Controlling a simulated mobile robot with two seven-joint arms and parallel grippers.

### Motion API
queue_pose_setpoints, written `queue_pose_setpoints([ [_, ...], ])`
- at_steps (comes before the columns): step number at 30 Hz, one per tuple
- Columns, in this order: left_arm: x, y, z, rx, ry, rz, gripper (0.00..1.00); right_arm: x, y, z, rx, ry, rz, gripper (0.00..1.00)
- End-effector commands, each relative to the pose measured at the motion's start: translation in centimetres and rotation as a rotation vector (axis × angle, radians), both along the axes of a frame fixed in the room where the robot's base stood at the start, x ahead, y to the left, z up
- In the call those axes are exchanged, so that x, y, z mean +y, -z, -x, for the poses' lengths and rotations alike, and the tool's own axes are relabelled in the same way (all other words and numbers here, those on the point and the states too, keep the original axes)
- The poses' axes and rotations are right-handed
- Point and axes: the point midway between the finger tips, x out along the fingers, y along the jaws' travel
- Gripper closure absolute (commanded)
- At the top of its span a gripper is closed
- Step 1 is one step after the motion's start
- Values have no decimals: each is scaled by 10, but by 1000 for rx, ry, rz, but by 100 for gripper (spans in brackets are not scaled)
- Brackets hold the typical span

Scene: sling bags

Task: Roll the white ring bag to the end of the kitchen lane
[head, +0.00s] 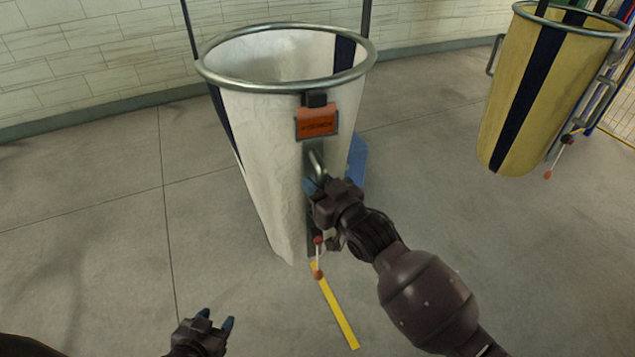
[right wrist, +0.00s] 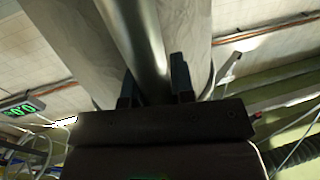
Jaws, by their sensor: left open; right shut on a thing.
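The white ring bag (head: 268,130) hangs open from a grey metal ring in the middle of the head view, with dark blue stripes and an orange label (head: 317,122) on its front. A metal handle (head: 318,165) sits below the label. My right gripper (head: 318,184) is shut on this handle, and its fingers partly hide it. In the right wrist view the metal bar (right wrist: 140,45) runs between the two fingers (right wrist: 155,88), with the white cloth behind. My left gripper (head: 217,322) is open and empty, low in the head view, apart from the bag.
A yellow bag (head: 550,85) with a dark stripe hangs in a ring at the upper right. A tiled wall (head: 90,60) runs behind. A yellow floor strip (head: 335,312) lies in front of the white bag. The grey floor at left is clear.

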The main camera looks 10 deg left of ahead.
Motion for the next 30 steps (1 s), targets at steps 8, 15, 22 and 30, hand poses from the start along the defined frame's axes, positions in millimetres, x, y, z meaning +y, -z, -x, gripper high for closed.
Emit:
queue_pose_setpoints([
  [8,0,0,0,1,0,0,52,-1,-1,-1,-1,1,-1,52],
  [15,0,1,1,3,-1,1,52,-1,0,0,1,1,-1,52],
  [22,1,1,1,3,-1,-1,52,-1,0,-1,0,2,0,52],
  [30,0,1,2,4,-1,-1,52,-1,0,0,1,1,-1,52],
])
